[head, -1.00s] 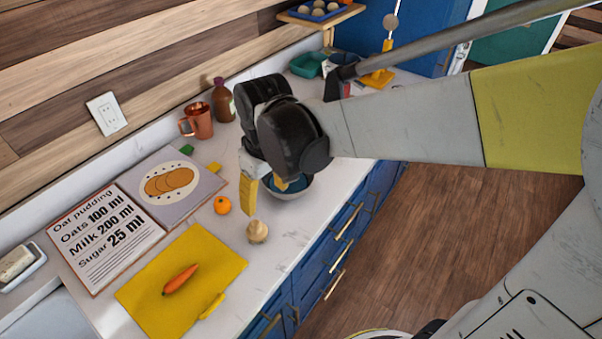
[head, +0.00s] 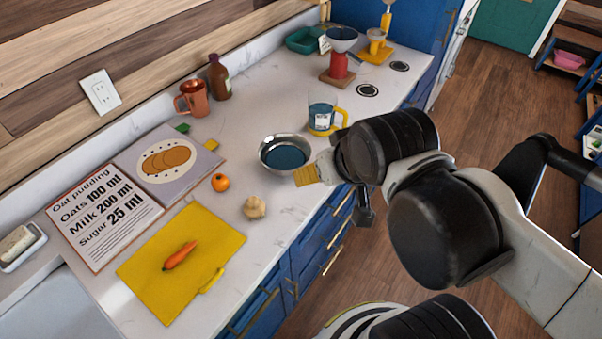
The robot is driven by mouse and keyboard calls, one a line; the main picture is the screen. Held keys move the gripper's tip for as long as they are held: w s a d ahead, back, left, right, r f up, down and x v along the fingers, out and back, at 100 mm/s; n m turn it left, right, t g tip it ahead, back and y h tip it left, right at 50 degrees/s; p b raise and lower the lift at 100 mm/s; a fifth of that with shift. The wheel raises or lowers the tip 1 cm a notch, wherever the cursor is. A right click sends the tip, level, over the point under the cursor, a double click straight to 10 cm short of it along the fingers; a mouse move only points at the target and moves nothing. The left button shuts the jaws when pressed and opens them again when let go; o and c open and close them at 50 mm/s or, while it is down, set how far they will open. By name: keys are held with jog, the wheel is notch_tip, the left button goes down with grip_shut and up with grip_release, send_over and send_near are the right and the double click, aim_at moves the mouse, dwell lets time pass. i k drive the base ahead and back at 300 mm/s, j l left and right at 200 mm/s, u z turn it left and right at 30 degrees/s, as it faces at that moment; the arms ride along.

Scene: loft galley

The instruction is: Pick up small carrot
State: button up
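A small orange carrot (head: 179,256) lies on the yellow cutting board (head: 215,235) at the front left of the white counter. It lies flat and nothing covers it. My gripper (head: 306,175) is at the counter's front edge, right of the metal bowl (head: 284,152) and well to the right of the carrot. Its yellow fingertip points left toward the bowl. I see no object at the fingertip. The fingers overlap from this side, so their opening is not clear.
An orange fruit (head: 220,182) and a garlic bulb (head: 254,208) lie between the board and bowl. A copper mug (head: 191,98), a bottle (head: 219,78) and a yellow-handled measuring cup (head: 323,117) stand farther back.

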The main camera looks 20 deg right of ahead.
aim_at(178, 257)
jog(key=u, duration=1.35)
jog(key=j+z, duration=0.35)
jog(key=j, duration=0.2)
jog(key=k+j+z, duration=0.1)
jog(key=j+z, duration=0.3)
jog(key=j, duration=0.15)
jog(key=k+j+z, duration=0.15)
jog(key=j+z, duration=0.2)
jog(key=j, duration=0.2)
jog(key=k+j+z, duration=0.2)
jog(key=j+z, duration=0.15)
jog(key=j, duration=0.15)
jog(key=k+j+z, duration=0.55)
jog(key=j+z, duration=0.2)
jog(key=k+j+z, duration=0.35)
jog(key=l, duration=0.1)
